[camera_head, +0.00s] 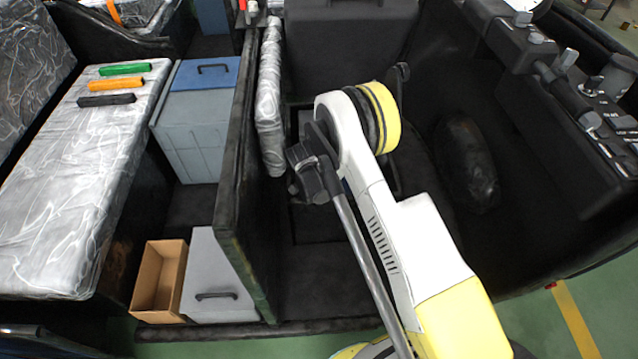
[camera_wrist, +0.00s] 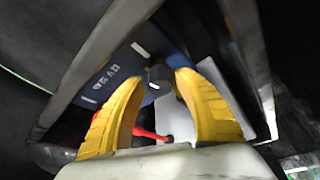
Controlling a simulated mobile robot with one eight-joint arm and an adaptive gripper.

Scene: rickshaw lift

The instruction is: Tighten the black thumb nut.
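In the wrist view, a small black knob that looks like the thumb nut (camera_wrist: 159,76) sits in front of a blue plate (camera_wrist: 112,72) with white lettering. My gripper (camera_wrist: 159,80) has two yellow fingers spread apart, with the nut seen in the gap between their tips. I see space between the nut and each finger, and cannot tell how far beyond the tips it is. In the head view my arm reaches into the dark footwell of the vehicle, and my gripper and the nut are hidden there.
A red rod (camera_wrist: 150,133) and a pale panel (camera_wrist: 180,115) lie beyond the fingers. In the head view, a dark partition (camera_head: 243,170) stands left of my arm. A control console (camera_head: 590,100) is at right. A bench (camera_head: 60,190) carries green, orange and black bars.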

